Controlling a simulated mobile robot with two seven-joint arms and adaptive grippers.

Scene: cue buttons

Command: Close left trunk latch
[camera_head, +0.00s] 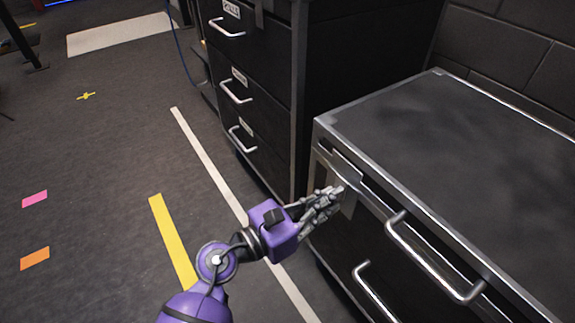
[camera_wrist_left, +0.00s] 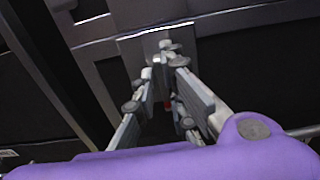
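The trunk (camera_head: 440,130) is a black case with metal edges at the right in the head view. Its left latch (camera_head: 347,166) is a metal plate on the front, near the left corner, with a flap hanging below the lid edge. The latch also shows at the top middle of the left wrist view (camera_wrist_left: 152,42). My left gripper (camera_head: 330,200) is right at the latch, its fingertips in front of the flap. In the left wrist view its fingers (camera_wrist_left: 165,68) stand apart with a narrow gap. The fingers partly hide the latch, and I cannot tell whether they touch it. My right gripper is out of view.
A metal handle (camera_head: 430,262) sticks out of the trunk front right of the latch, with another handle (camera_head: 372,292) lower down. A black drawer cabinet (camera_head: 265,90) stands behind and left of the trunk. The floor at left is open, with coloured tape marks.

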